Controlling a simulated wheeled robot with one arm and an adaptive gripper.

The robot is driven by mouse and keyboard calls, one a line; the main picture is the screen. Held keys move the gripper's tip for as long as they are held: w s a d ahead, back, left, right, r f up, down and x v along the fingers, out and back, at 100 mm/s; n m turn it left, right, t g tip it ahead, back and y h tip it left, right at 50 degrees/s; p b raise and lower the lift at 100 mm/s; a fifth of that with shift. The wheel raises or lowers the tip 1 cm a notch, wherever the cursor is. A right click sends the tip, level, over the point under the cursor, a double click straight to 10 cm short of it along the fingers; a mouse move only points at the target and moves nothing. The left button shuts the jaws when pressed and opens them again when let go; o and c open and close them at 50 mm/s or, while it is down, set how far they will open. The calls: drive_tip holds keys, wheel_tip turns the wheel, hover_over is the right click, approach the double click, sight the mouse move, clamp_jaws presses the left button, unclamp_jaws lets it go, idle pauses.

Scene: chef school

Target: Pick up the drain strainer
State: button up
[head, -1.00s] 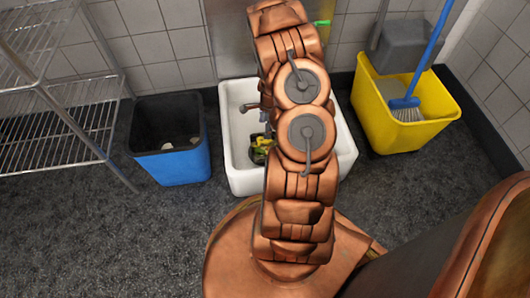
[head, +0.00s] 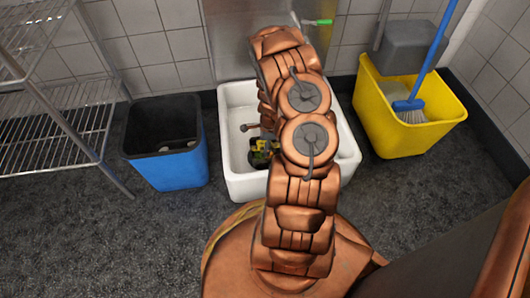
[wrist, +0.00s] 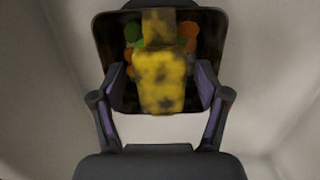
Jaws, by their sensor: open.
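The drain strainer looks like the dark, square-rimmed piece (wrist: 214,38) in the wrist view, with blurred yellow, green and orange scraps in it. In the head view, the dark piece with yellow and green bits (head: 262,152) lies in the white sink (head: 233,110), partly hidden by my arm. In the wrist view my gripper (wrist: 161,84) is open, with one finger on each side of the yellow scraps, overlapping the strainer's near part. I cannot tell whether the fingers touch it. My arm hides the gripper in the head view.
A blue bin (head: 172,170) stands left of the sink, and a wire shelf (head: 60,130) stands further left. A yellow bucket (head: 385,125) with a blue-handled brush (head: 425,60) is to the right. The tiled wall is behind the sink. Dark floor is clear at front left.

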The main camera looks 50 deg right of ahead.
clamp_jaws()
idle(0.7)
